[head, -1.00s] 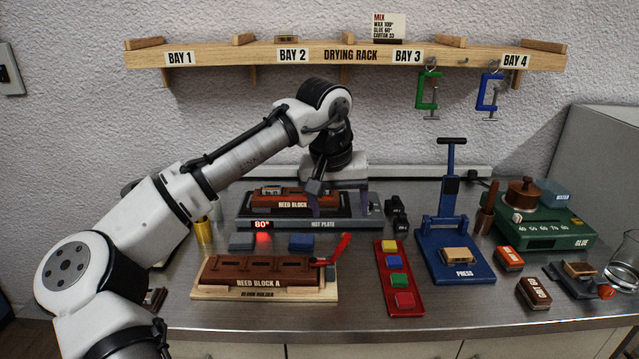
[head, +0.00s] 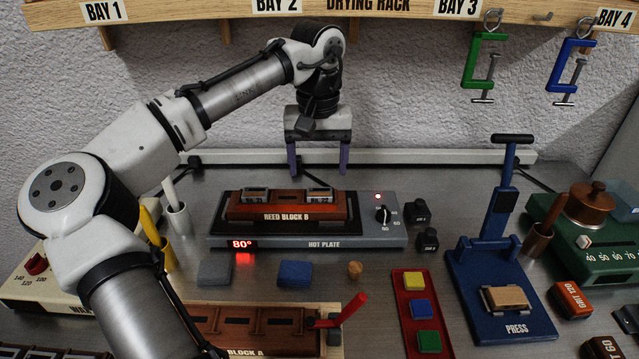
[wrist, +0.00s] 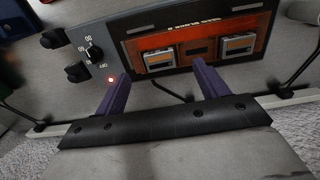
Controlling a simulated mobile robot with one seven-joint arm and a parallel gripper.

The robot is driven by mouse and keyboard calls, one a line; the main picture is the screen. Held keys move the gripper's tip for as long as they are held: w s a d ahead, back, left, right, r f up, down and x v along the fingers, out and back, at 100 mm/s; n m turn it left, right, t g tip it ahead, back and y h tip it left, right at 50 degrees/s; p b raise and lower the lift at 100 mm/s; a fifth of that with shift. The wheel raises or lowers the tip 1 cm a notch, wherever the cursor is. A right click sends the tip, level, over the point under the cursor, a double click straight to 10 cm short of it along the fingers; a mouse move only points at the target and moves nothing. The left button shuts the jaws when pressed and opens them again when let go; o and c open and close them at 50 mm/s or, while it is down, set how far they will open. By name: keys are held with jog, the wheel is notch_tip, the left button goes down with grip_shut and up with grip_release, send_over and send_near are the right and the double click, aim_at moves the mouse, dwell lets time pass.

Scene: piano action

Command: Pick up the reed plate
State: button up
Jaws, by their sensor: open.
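Two small metal reed plates sit in Reed Block B on the hot plate; in the head view one is at the left (head: 256,195) and one at the right (head: 319,193). The wrist view also shows both, the left one (wrist: 158,60) and the right one (wrist: 238,45). Which one the task means I cannot tell. My gripper (head: 317,172) is open and empty, with purple fingers pointing down behind and above the block. In the wrist view its fingers (wrist: 160,88) reach towards the block's near edge, with nothing between them.
The brown Reed Block B (head: 285,209) rests on the grey hot plate (head: 360,237), whose display reads 80° and whose red light is lit. The drying rack (head: 200,8) hangs above. Reed Block A (head: 240,325), the blue press (head: 490,290) and a red tray (head: 408,310) stand in front.

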aim_at(320, 196)
jog(key=shift+s+f, duration=0.1)
jog(key=shift+f, duration=0.7)
jog(key=shift+w+d+f+p, duration=0.15)
jog(key=shift+f+p, duration=0.25)
jog(key=shift+f, duration=0.9)
jog(key=shift+w+f+p, duration=0.1)
jog(key=shift+f+p, duration=0.25)
jog(key=shift+f, duration=0.95)
jog(key=c, duration=1.1)
